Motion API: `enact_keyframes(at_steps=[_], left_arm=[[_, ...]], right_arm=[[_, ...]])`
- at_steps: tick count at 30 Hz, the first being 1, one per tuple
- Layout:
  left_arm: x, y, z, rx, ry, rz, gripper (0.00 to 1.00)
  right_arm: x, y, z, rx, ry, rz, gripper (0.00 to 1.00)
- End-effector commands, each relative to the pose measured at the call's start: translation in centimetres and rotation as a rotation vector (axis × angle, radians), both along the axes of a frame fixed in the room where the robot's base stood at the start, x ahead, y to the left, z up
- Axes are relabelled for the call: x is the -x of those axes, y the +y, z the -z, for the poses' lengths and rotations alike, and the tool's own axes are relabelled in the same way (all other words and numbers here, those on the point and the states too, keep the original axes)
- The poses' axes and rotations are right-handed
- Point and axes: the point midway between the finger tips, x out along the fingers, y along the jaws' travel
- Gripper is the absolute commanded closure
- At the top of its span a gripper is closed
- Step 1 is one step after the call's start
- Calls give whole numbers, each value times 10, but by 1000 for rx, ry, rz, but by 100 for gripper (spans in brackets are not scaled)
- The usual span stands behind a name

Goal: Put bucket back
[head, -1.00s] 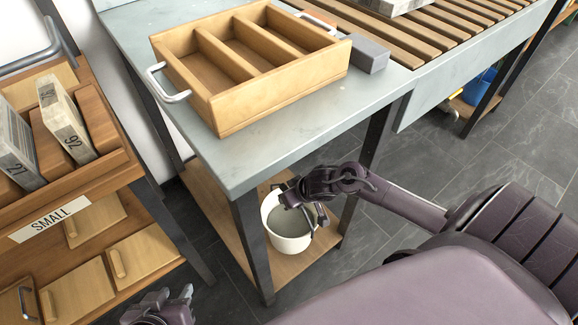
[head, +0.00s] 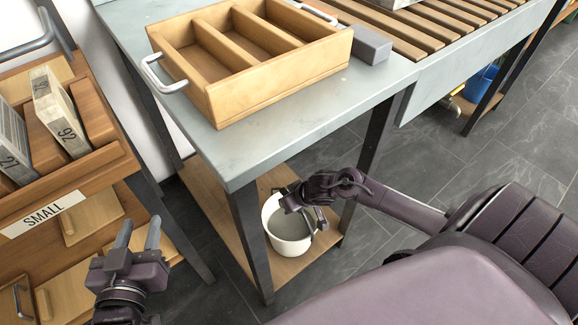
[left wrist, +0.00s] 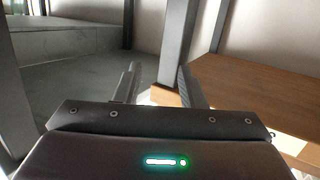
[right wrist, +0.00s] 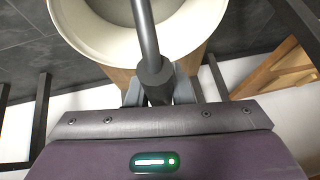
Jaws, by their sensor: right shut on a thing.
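A white bucket (head: 290,246) with grey contents stands upright over the low wooden shelf (head: 205,210) under the grey table; I cannot tell whether its base touches the wood. My right gripper (head: 303,198) is at the bucket's rim in the head view. In the right wrist view my right gripper (right wrist: 157,92) is shut on the bucket's dark handle (right wrist: 146,40), with the bucket's rim (right wrist: 185,50) just beyond. My left gripper (head: 139,236) is open and empty, in front of the left rack. It also shows open in the left wrist view (left wrist: 160,85).
A wooden divided tray (head: 270,95) and a grey block (head: 371,46) lie on the grey table (head: 240,160). Table legs (head: 250,235) flank the bucket. A wooden rack marked SMALL (head: 50,212) stands at left. A blue bucket (head: 482,82) stands far right.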

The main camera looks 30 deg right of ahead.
Motion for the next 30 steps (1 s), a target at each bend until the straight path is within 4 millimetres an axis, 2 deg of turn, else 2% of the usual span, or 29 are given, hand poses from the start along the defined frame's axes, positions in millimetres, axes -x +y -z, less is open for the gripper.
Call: enact_keyframes(at_steps=[1,6,19,20,24,30], left_arm=[[-2,0,-7,12,-30,-2,64],[-5,0,-21,35,-86,-5,64],[-6,0,-24,40,-99,-5,64],[-6,0,-24,41,-101,-6,64],[-6,0,-24,42,-102,-6,64],[-6,0,-24,41,-101,-6,64]], right_arm=[[-5,0,-3,-3,-15,1,100],[-5,0,0,-3,-15,0,100],[-5,0,1,-3,-14,1,100],[0,0,7,-1,0,-1,78],[0,0,7,-1,0,-1,59],[0,0,7,0,0,0,58]])
